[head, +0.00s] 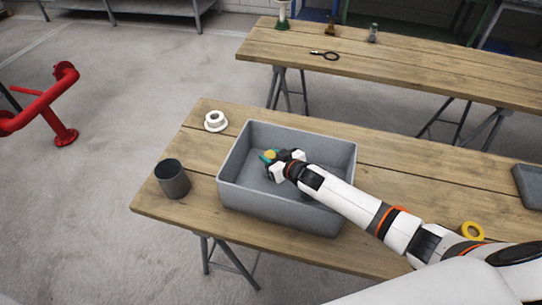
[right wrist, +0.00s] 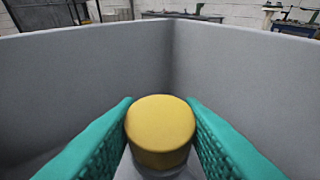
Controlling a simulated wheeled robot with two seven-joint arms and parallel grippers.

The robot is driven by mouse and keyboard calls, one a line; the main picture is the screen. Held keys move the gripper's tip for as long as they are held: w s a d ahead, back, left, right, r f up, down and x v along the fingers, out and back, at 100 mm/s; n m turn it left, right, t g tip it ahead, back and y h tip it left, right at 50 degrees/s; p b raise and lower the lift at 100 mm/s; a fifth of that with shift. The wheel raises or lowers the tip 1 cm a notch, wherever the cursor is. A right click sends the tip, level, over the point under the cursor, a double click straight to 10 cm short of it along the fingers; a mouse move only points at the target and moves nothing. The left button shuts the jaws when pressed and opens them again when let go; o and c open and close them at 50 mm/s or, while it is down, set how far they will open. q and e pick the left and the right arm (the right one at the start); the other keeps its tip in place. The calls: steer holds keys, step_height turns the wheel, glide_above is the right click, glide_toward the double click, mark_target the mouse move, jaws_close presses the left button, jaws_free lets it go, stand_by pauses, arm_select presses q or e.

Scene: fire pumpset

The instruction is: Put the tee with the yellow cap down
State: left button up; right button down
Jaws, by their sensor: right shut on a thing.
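The yellow cap (right wrist: 160,128) of the tee is between the two green fingers of my right gripper (right wrist: 160,140) in the right wrist view. A pale grey part shows just below the cap; the rest of the tee is hidden. In the head view my right gripper (head: 268,157) is inside the grey bin (head: 270,207), near its left part, with the yellow cap (head: 271,155) at its fingertips. I cannot tell whether the tee touches the bin floor. My left gripper is not in view.
The bin stands on a wooden table (head: 205,140). A white flanged part (head: 215,121) and a dark grey cup (head: 172,179) stand left of the bin. A yellow ring (head: 472,231) and a grey tray (head: 528,185) are to the right. A second table (head: 420,70) stands behind.

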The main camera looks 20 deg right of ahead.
steer(key=c, duration=1)
jaws_free()
steer(key=shift+f, duration=0.1)
steer(key=shift+o, duration=0.2)
steer(key=shift+r, duration=0.25)
steer(key=shift+s, duration=0.25)
steer(key=v, duration=1.1)
steer(key=shift+s+r+b, duration=0.15)
steer(key=shift+s+b, duration=0.1)
steer(key=shift+b, duration=0.15)
steer(key=shift+d, duration=0.15)
